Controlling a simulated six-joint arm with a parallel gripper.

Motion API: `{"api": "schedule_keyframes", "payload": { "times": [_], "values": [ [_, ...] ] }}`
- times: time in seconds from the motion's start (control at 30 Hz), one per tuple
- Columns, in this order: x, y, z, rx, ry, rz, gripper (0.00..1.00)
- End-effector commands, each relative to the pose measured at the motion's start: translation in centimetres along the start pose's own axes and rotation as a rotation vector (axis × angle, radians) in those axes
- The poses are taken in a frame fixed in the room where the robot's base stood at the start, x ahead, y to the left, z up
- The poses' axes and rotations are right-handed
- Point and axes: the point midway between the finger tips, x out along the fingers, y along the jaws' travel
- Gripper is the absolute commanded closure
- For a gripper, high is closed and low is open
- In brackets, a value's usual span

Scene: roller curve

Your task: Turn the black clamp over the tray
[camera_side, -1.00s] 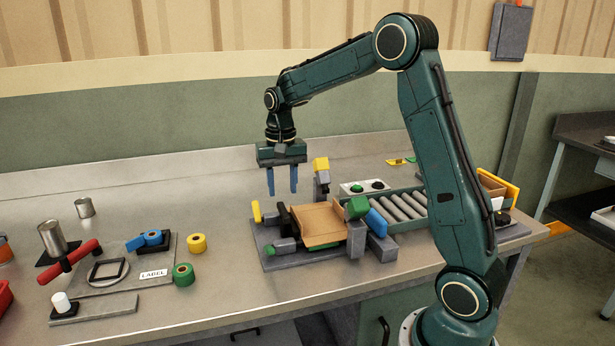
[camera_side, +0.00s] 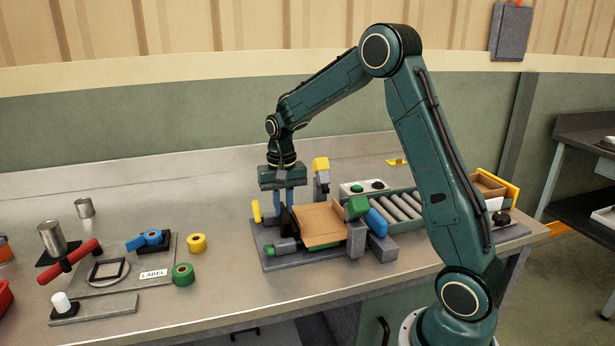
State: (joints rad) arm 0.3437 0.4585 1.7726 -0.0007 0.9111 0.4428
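A brown open tray (camera_side: 320,224) sits on a grey fixture base (camera_side: 262,240) near the middle of the bench. The black clamp (camera_side: 286,219) stands upright at the tray's left edge. My gripper (camera_side: 283,204) points down right at the clamp, its two blue fingers lowered to the clamp's upper part. The fingers look slightly apart, and the fingertips are partly hidden by the clamp and the tray. I cannot tell whether they touch or hold the clamp.
A yellow upright piece (camera_side: 256,212) stands left of the clamp. A yellow-topped post (camera_side: 321,172) rises behind the tray.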

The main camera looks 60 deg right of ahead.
Motion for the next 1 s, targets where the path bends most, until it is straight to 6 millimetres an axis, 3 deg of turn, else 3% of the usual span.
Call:
{"api": "schedule_keyframes", "payload": {
  "times": [0.53, 1.0],
  "values": [
    [-0.05, -0.02, -0.02, -0.065, 0.001, 0.000, 1.00],
    [-0.05, -0.02, -0.05, -0.404, 0.002, 0.000, 1.00]
  ]
}}
